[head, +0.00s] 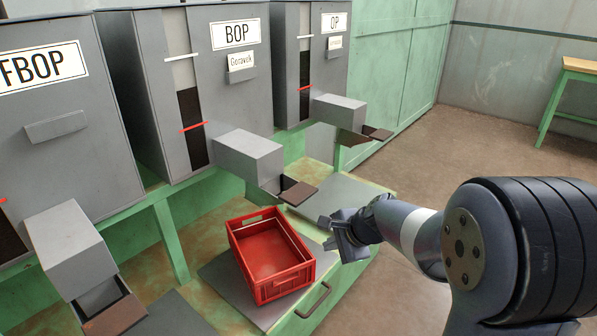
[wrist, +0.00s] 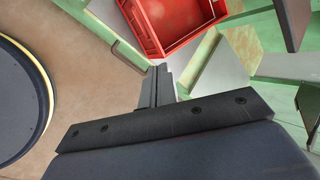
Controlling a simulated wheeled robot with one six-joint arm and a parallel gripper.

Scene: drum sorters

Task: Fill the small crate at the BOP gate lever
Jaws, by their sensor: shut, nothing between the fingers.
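The small red crate (head: 287,284) stands upright on a grey plate below the BOP spout (head: 248,157), and its inside looks empty. It also shows in the wrist view (wrist: 143,28).
The FBOP sorter (head: 60,110) stands at left and the OP sorter (head: 310,65) behind at right, each with its own spout. The green bench has a metal handle (head: 313,300) at its front edge. Open brown floor (head: 480,130) lies to the right.

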